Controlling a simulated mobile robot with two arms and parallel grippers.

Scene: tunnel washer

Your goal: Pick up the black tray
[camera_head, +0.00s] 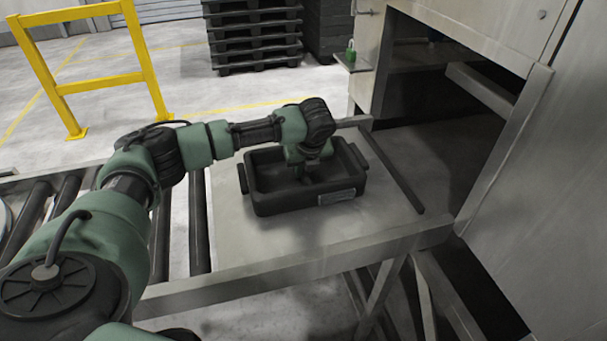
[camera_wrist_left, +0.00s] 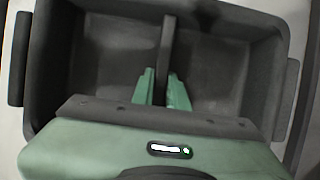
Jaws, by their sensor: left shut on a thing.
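The black tray (camera_head: 270,201) stands on the grey metal table in front of the washer opening. It is an open box with a handle at each short end and a label on its near side. In the left wrist view, the tray (camera_wrist_left: 225,65) shows a divider (camera_wrist_left: 167,45) across its middle. My left gripper (camera_head: 304,172) reaches down into the tray from above. In the left wrist view, its green fingers (camera_wrist_left: 164,88) are on either side of the divider, shut on it. My right gripper is not in view.
The metal table (camera_head: 232,241) has bare room around the tray. A dark bar (camera_head: 392,178) runs along its right side. The washer opening (camera_head: 430,120) is at the right. Rollers (camera_head: 199,225) lie to the left. A yellow barrier (camera_head: 95,85) and stacked pallets (camera_head: 253,35) stand behind.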

